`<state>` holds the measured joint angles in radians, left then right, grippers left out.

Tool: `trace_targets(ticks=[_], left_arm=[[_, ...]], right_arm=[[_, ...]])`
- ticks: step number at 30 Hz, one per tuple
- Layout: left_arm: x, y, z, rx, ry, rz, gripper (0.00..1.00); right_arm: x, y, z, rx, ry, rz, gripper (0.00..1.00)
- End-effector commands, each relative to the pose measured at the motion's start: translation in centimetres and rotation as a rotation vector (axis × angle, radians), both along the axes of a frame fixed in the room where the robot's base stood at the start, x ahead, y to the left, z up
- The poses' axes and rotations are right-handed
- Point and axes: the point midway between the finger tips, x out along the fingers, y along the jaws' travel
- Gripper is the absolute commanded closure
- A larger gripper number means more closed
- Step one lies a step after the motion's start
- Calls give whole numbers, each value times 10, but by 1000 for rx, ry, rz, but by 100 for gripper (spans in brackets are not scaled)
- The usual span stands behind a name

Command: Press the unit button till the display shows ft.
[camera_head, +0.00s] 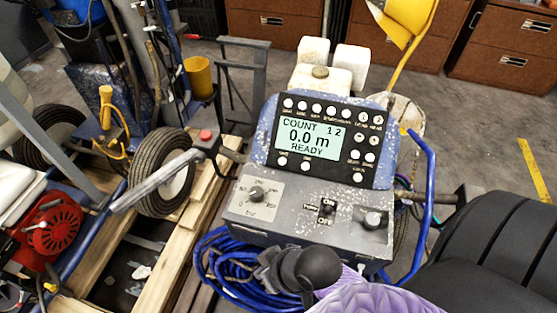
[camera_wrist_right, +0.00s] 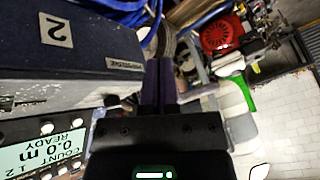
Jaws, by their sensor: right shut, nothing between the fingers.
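The display (camera_head: 308,140) is lit pale green and reads COUNT, 1 2, 0.0 m and READY. It also shows, turned over, at the lower left of the right wrist view (camera_wrist_right: 38,158). Small white round buttons surround it on the black panel (camera_head: 272,150); their labels are too small to read, so I cannot tell which is the unit button. My right gripper (camera_head: 266,268) is at the bottom of the head view, below the console's front face and apart from the buttons. Its fingers are together and empty in the right wrist view (camera_wrist_right: 160,66). My left gripper is out of view.
Blue hose (camera_head: 228,270) coils beside my gripper. A blue rail (camera_head: 428,190) and black seat (camera_head: 490,250) stand right. The space above the panel is clear.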

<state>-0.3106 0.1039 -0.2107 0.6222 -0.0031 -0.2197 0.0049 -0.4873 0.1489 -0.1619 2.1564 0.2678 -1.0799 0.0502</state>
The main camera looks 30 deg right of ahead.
Motion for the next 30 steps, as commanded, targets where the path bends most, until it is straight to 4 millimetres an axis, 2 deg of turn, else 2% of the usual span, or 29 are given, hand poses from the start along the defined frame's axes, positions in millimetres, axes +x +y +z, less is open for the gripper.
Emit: trace_targets(ticks=[3,7,10,12,15,18,21,25,30], left_arm=[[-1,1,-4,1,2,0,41],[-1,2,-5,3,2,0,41],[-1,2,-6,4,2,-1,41],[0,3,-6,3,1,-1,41],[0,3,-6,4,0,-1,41],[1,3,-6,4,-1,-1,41],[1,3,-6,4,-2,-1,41],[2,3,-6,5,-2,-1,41],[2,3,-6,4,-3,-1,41]], right_arm=[[30,30,37,257,-165,-41,100],[68,50,86,641,-340,-186,100],[102,33,117,975,-452,-435,100],[122,6,124,1157,-506,-657,100],[140,-38,116,1315,-564,-961,100],[146,-74,100,1384,-608,-1212,100],[146,-99,86,1408,-637,-1391,100],[143,-115,75,1411,-661,-1512,100],[142,-118,73,1412,-666,-1537,100]])
